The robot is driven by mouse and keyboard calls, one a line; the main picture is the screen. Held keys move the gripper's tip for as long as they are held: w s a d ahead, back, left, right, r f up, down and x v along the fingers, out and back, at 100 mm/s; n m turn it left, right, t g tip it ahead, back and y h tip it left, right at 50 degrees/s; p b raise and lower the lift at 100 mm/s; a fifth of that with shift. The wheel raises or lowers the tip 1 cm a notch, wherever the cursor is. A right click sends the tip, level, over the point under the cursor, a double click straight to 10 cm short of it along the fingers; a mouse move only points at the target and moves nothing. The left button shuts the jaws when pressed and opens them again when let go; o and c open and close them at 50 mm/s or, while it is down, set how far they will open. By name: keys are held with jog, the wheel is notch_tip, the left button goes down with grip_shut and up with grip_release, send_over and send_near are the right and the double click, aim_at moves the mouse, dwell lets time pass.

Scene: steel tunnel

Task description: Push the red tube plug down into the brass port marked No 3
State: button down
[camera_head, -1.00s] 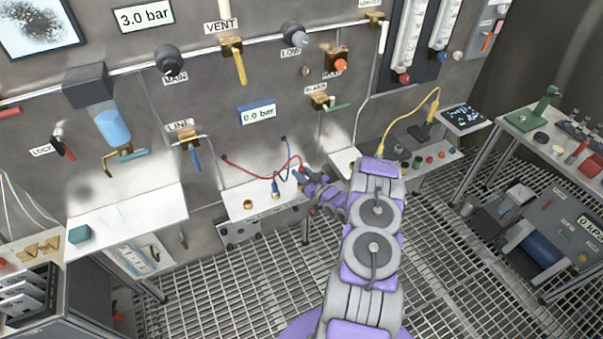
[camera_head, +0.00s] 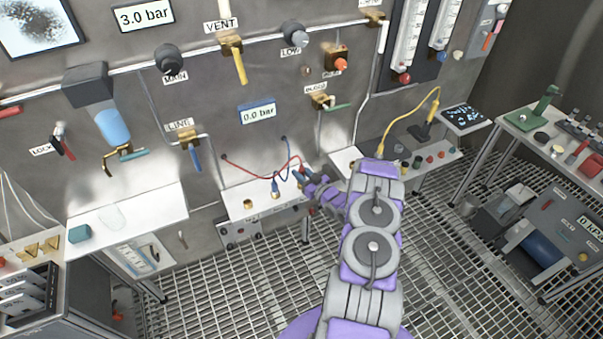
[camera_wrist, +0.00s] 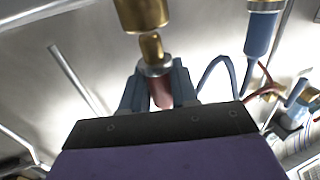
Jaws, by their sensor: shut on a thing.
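My gripper (camera_wrist: 158,92) is shut on the red tube plug (camera_wrist: 160,94), whose brass tip points at a brass port (camera_wrist: 143,12). The tip and port mouth are very close in the wrist view; I cannot tell whether they touch. In the head view my gripper (camera_head: 304,176) is over the right end of a small white shelf (camera_head: 240,211) and hides the plug and the port there. The red tube (camera_head: 250,175) runs from the wall to my gripper. The No 3 mark is not readable.
A bare brass port (camera_head: 248,203) stands on the shelf's left side. A blue plug (camera_head: 276,190) with its blue tube stands in the middle, close to my gripper; it also shows in the wrist view (camera_wrist: 260,35). The wall panel with valves rises behind.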

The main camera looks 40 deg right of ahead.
jog(key=shift+f+b, duration=0.3)
jog(key=shift+f, duration=0.95)
jog(key=c, duration=0.8)
grip_release()
jog(key=s+p, duration=0.1)
jog(key=s, duration=1.6)
jog(key=shift+s+d+f+p, duration=0.1)
jog(key=shift+s+d+p, duration=0.1)
jog(key=shift+p, duration=0.2)
jog(key=shift+w, duration=0.15)
